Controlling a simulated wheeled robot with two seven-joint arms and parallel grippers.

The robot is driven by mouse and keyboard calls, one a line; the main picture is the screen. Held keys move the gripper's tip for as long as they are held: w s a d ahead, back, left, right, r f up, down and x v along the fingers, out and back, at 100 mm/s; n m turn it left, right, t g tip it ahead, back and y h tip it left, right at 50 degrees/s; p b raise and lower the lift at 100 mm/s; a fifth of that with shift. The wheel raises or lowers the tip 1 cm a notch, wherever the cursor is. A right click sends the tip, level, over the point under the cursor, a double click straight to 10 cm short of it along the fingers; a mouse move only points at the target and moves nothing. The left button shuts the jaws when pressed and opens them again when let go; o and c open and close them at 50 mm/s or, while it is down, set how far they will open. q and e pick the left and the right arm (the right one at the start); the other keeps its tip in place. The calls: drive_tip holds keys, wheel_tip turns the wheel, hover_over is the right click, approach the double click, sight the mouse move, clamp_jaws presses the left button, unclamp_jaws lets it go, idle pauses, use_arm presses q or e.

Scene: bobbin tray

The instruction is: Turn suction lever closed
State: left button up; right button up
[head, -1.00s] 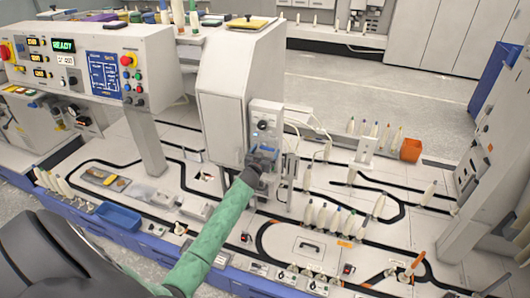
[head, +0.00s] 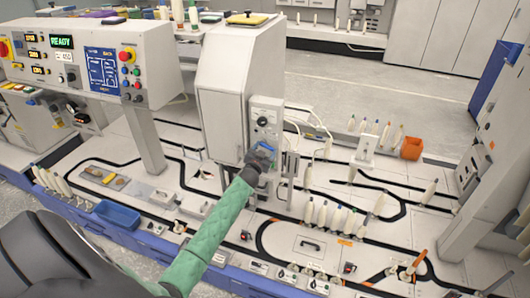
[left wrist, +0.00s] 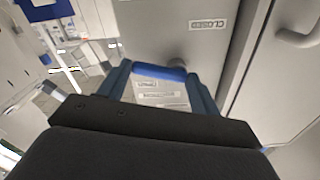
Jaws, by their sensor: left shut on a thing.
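The suction lever (left wrist: 160,73) shows in the left wrist view as a blue bar lying across between my fingertips. It sits in front of a grey panel (left wrist: 160,35) with a round grey boss above the bar and an upside-down CLOSED label (left wrist: 207,24). In the head view the grey control box (head: 266,112) hangs on the side of the white cabinet, and my left gripper (head: 264,150) is at its lower part, shut on the lever. There the gripper mostly hides the lever, so its exact angle is unclear. My right gripper is not in view.
The white cabinet (head: 222,100) stands close left of the gripper. Pale cables (head: 312,125) hang right of the box. Several upright bobbins (head: 335,218) stand on the track table.

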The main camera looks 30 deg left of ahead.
use_arm(q)
drive_tip(key=shift+s+a+f+m+b, duration=0.1)
drive_tip(key=shift+a+f+m+b, duration=0.5)
drive_tip(key=shift+m, duration=1.85)
drive_tip(key=shift+s+a+f+m+b, duration=0.1)
drive_tip(key=shift+m+b, duration=0.95)
drive_tip(key=shift+m, duration=1.35)
drive_tip(key=shift+s+a+f+m+b, duration=0.1)
drive_tip(key=shift+a+f+m+b, duration=0.45)
drive_tip(key=shift+m, duration=1.9)
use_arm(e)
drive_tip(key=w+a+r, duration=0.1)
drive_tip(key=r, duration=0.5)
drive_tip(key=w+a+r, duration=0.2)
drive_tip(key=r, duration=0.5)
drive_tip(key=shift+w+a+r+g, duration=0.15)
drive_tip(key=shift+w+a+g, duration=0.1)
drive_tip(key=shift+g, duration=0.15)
use_arm(q)
drive_tip(key=shift+d+r, duration=0.25)
drive_tip(key=shift+d, duration=0.05)
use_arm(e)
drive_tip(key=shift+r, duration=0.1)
use_arm(q)
drive_tip(key=o, duration=1)
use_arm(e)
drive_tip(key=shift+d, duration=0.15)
use_arm(q)
drive_tip(key=shift+s+b, duration=0.1)
drive_tip(key=shift+b, duration=0.2)
